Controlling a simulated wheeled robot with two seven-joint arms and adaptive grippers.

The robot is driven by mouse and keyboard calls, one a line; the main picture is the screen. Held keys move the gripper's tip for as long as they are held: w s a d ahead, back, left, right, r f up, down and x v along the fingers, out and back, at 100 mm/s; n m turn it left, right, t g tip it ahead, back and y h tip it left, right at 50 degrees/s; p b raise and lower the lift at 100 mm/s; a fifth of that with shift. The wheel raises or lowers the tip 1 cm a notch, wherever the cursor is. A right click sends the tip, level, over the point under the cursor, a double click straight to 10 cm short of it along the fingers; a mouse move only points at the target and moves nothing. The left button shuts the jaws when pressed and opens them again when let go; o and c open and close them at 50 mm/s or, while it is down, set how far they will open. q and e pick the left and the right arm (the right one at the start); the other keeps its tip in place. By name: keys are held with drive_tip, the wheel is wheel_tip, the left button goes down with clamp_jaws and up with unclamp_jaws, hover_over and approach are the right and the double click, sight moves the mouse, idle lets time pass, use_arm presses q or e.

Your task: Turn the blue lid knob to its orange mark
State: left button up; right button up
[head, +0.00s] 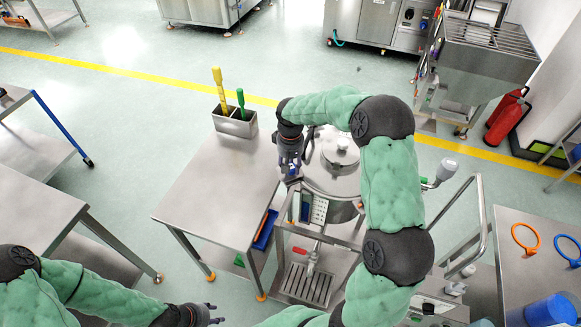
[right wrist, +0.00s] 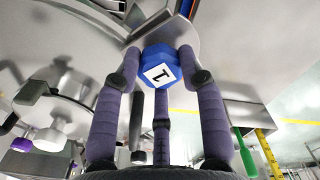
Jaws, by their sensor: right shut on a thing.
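In the head view my right gripper (head: 290,168) is at the left edge of the round steel pot lid (head: 330,178), and a little blue of the knob shows there. I cannot make out an orange mark. My left gripper (head: 208,315) is open and empty at the bottom of the head view, away from the pot.
A steel table (head: 205,195) left of the pot is mostly clear. At its back stands a metal holder (head: 235,123) with a yellow and a green handled tool. My right arm covers part of the pot. A rail (head: 478,215) and another table (head: 515,270) stand at right.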

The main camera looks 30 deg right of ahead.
drive_tip(key=shift+m+b, duration=0.3)
drive_tip(key=shift+m, duration=0.9)
drive_tip(key=o, duration=1.2)
drive_tip(key=shift+c, duration=0.2)
wheel_tip(320, 180, up, 12)
